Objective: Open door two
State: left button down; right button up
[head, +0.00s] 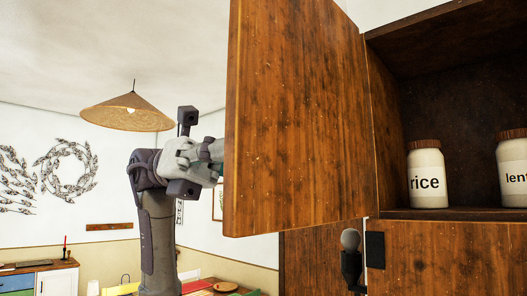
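A wooden cabinet door (295,120) stands swung open toward me, its broad face filling the middle of the head view. It is hinged at the left side of an open upper compartment (450,110). My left arm reaches up left of the door, and its gripper is hidden behind the door. I cannot tell whether it touches the door. No number shows on the door. My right gripper is not in view.
Below are closed wooden fronts (450,258). A woven lamp (128,110) hangs at left. A side table with items is at lower left.

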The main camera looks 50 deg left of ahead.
pick_arm(q)
jog(key=shift+a+m+g, duration=0.3)
jog(key=shift+a+g, duration=0.2)
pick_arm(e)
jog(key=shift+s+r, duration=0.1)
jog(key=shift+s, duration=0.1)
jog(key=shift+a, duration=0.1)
pick_arm(q)
jog(key=c, duration=1.2)
grip_release()
jog(key=o, duration=0.4)
jog(key=shift+d, duration=0.25)
jog(key=a, duration=0.4)
jog(key=s+a, duration=0.1)
jog(key=a, duration=0.7)
jog(key=shift+s, duration=0.15)
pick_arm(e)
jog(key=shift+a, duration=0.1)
